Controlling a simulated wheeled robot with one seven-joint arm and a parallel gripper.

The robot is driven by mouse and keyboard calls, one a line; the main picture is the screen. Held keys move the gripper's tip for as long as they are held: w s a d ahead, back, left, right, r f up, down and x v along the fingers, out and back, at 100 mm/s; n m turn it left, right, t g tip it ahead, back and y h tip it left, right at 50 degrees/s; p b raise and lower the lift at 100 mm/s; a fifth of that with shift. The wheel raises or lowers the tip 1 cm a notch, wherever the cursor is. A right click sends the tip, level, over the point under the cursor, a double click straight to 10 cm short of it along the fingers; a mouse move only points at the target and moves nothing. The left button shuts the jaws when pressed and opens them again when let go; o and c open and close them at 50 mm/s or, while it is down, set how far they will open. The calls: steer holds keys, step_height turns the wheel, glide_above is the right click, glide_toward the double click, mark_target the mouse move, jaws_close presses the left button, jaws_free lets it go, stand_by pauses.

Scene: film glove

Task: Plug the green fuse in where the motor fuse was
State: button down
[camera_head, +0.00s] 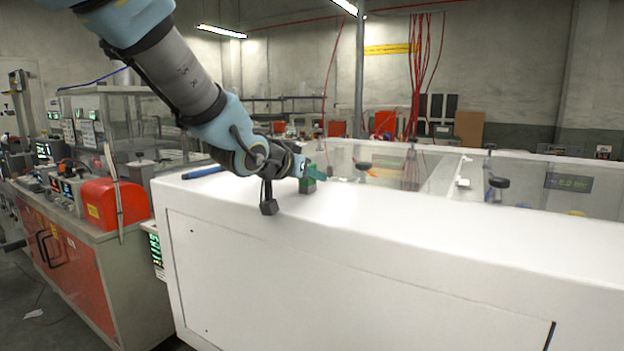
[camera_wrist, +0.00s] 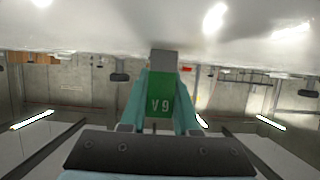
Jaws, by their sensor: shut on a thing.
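The green fuse (camera_wrist: 161,105), with white characters on its face, is between the two teal fingers of my gripper (camera_wrist: 158,88) in the wrist view. My gripper is shut on it. A grey block (camera_wrist: 164,63) shows directly beyond the fuse, against the white surface. In the head view my gripper (camera_head: 312,176) is low over the white cabinet's top (camera_head: 420,215), with the dark grey block (camera_head: 307,187) just below it. I cannot tell whether the block is a socket, or whether the fuse is seated in it. No separate motor fuse can be made out.
A blue pen-like object (camera_head: 203,172) lies on the cabinet top, left of my gripper. Black knobs (camera_head: 498,182) stand along the cabinet's far side, by clear panels. A red box (camera_head: 113,203) is on the bench at left. The cabinet top to the right is clear.

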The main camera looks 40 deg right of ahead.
steer(key=shift+f, duration=0.2)
steer(key=c, duration=0.7)
jaws_free()
steer(key=shift+o, duration=0.2)
steer(key=shift+r, duration=0.25)
steer(key=p+v, duration=0.1)
steer(key=v, duration=1.1)
steer(key=shift+f, duration=0.1)
